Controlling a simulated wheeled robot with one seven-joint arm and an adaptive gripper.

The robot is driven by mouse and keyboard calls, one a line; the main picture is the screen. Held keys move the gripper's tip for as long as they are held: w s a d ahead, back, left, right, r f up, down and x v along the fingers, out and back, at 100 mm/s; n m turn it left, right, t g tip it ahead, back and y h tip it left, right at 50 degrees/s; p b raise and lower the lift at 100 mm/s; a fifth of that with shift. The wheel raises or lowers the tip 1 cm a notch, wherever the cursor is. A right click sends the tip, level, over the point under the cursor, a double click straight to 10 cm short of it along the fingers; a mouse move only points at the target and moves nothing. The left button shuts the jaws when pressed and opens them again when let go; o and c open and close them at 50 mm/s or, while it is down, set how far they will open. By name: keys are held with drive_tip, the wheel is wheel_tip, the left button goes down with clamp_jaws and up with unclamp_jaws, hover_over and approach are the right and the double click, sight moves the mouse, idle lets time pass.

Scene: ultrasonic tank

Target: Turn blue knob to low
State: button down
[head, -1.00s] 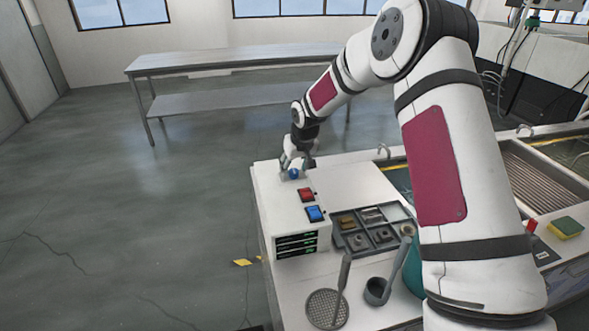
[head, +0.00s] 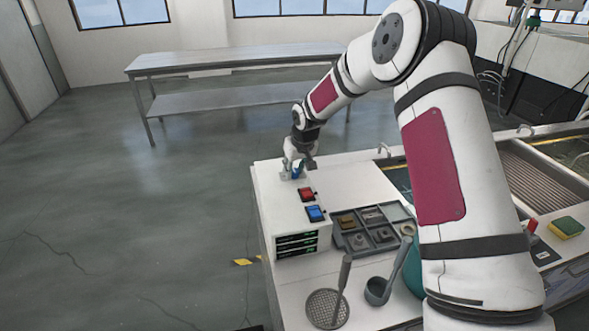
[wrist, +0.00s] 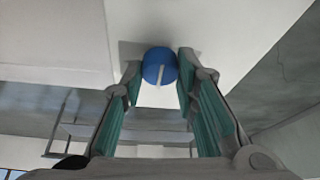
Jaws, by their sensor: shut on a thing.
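The blue knob (wrist: 160,66) is round with a white pointer line, on a white panel. In the wrist view it sits between the two finger pads of my gripper (wrist: 159,75), which is shut on it. The white line runs almost straight up and down in that view, tilted slightly. In the head view the knob (head: 296,175) is small and partly hidden by my gripper (head: 294,170) at the far left corner of the white control box (head: 275,208). No low mark is readable.
A grey parts tray (head: 352,243), a skimmer (head: 327,309) and a ladle (head: 378,291) lie to the right and front. A steel table (head: 230,62) stands behind.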

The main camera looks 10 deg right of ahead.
drive_tip(key=shift+d, duration=0.1)
drive_tip(key=n+y+b, duration=0.1)
drive_tip(key=n, duration=0.2)
drive_tip(key=n+y+b, duration=0.1)
drive_tip(key=n+b, duration=0.1)
drive_tip(key=n, duration=0.1)
drive_tip(key=shift+w+d+f+g, duration=0.1)
drive_tip(key=shift+w+d+g, duration=0.1)
drive_tip(key=shift+g, duration=0.2)
drive_tip(key=n+g+b, duration=0.1)
drive_tip(key=n, duration=0.1)
drive_tip(key=n+y+b, duration=0.1)
drive_tip(key=n+b, duration=0.1)
drive_tip(key=n, duration=0.1)
drive_tip(key=shift+n+g, duration=0.3)
drive_tip(key=shift+g, duration=0.1)
drive_tip(key=shift+y, duration=0.3)
drive_tip(key=c, duration=1.3)
unclamp_jaws()
